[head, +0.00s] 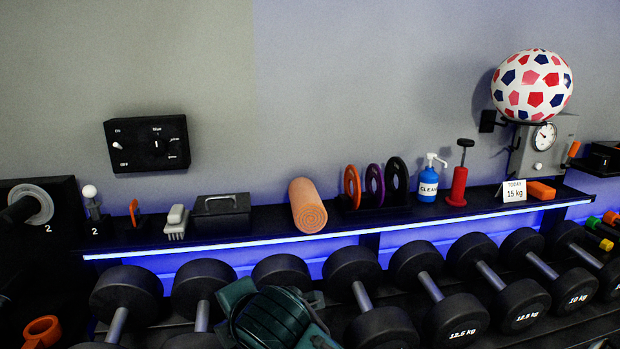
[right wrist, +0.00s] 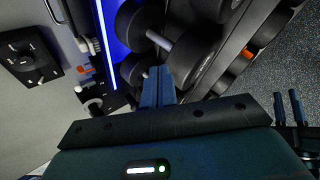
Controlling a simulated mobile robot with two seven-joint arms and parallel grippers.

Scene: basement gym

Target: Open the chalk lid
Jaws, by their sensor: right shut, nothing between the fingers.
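The chalk box is most likely the dark box (head: 222,215) on the wall shelf in the head view. Its flat lid (head: 221,203) with a handle on top looks closed. In the right wrist view, a dark shape with a bar handle at the top left may be the same box, cut off by the edge. My right gripper (right wrist: 159,88) is shut and empty, with its fingers pointing toward the dumbbells, apart from the box. What seems to be my left gripper (right wrist: 288,100) shows at the right edge there, its two fingers apart. Neither gripper's fingers show in the head view.
The box stands on a narrow black shelf (head: 262,227) with a blue light strip. A brush (head: 176,222) is left of it and an orange roll (head: 307,205) right. Several dumbbells (head: 125,291) lie below. A switch panel (head: 147,142) hangs above. My green arm part is at the bottom.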

